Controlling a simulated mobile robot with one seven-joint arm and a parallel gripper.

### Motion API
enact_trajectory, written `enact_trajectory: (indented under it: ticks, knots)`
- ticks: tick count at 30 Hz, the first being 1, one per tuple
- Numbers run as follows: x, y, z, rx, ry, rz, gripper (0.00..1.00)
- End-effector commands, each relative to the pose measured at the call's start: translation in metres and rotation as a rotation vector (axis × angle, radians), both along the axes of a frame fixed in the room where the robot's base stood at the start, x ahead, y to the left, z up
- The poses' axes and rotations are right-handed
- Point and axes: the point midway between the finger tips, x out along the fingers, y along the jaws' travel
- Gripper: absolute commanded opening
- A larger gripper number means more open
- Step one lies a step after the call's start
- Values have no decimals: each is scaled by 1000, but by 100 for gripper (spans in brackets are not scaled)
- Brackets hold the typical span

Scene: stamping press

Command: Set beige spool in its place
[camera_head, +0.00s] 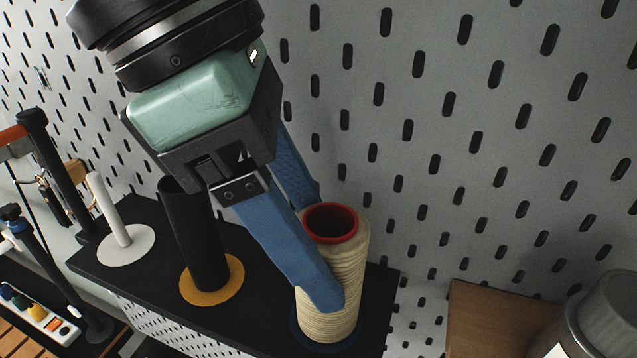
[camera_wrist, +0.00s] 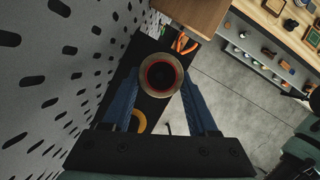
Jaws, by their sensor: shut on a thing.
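The beige spool (camera_head: 345,275) is a wound cone with a red rim around a dark hole at its top. It stands about upright over the dark blue disc (camera_head: 325,335) at the right end of the black shelf (camera_head: 255,345). Its base is at the disc; I cannot tell whether it touches. My gripper (camera_head: 325,250) comes down from the upper left, its two blue fingers shut on the spool's sides. In the wrist view the spool (camera_wrist: 161,75) sits between the blue fingertips, seen from above. Any peg inside the spool is hidden.
On the shelf, a black peg (camera_head: 197,240) stands on a yellow disc and a white peg (camera_head: 107,210) on a white disc, left of the spool. A perforated grey wall (camera_head: 500,150) rises behind. A wooden box (camera_head: 490,325) and a metal canister (camera_head: 590,325) stand at the right.

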Motion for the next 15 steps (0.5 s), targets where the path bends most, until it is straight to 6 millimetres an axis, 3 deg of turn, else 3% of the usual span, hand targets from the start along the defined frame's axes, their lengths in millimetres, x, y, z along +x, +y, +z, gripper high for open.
enact_trajectory:
  ticks: [9, 10, 15]
  knots:
    - [0, 0, -1, 1, 0, 0, 0]
    - [0, 0, -1, 1, 0, 0, 61]
    - [0, 0, -1, 1, 0, 0, 92]
